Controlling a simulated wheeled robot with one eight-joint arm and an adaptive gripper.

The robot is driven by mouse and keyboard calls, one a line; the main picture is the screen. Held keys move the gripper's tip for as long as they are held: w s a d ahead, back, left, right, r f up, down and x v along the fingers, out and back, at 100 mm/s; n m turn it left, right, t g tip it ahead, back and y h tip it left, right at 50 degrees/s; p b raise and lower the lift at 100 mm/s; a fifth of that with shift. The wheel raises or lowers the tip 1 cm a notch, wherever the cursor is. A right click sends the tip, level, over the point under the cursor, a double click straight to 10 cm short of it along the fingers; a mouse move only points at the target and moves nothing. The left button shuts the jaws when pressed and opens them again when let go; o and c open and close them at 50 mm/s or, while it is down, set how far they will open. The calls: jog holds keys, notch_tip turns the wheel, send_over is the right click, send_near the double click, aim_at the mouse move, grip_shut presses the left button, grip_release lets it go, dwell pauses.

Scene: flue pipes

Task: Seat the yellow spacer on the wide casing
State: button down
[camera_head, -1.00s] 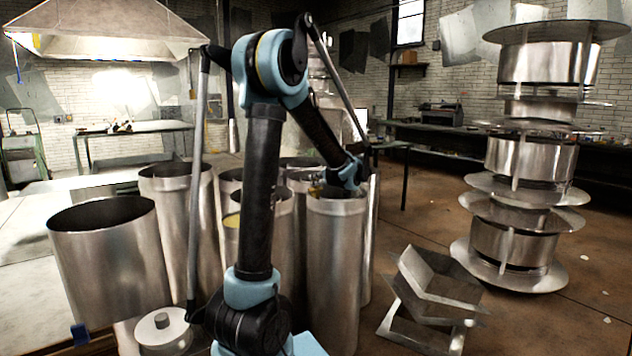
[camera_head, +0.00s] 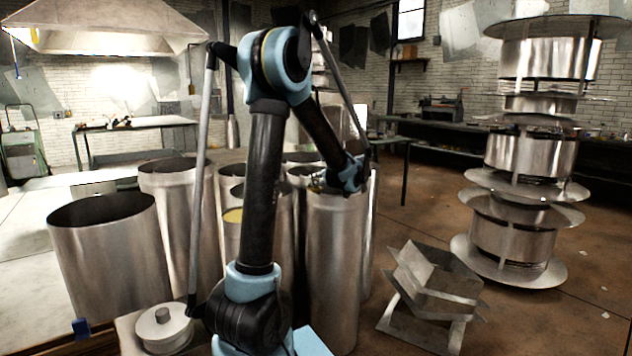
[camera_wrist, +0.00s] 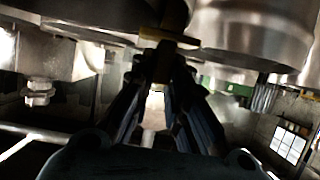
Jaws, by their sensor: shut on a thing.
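My gripper (camera_head: 328,180) is low over the cluster of pipes, just behind the rim of the tall front pipe (camera_head: 334,265). In the wrist view its fingers (camera_wrist: 167,46) are closed on a yellow-brown piece, seemingly the yellow spacer (camera_wrist: 172,36), of which only a narrow edge shows. Metal pipe walls lie close on both sides of it there. The spacer is too small to make out in the head view. A broad open cylinder (camera_head: 108,255) stands at the left; I cannot tell which one is the wide casing.
Several upright steel pipes (camera_head: 180,205) crowd around my arm. A lidded round can (camera_head: 163,332) is at the front left. A bent metal stand (camera_head: 435,290) and a tall stack of flanged pipe parts (camera_head: 518,235) are at the right, with open floor between.

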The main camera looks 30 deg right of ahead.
jog(key=shift+f, duration=0.35)
jog(key=c, duration=1.5)
grip_release()
jog(key=shift+s, duration=0.1)
jog(key=v, duration=1.1)
jog(key=shift+s+r, duration=0.15)
jog(key=shift+s, duration=0.2)
jog(key=shift+s, duration=0.1)
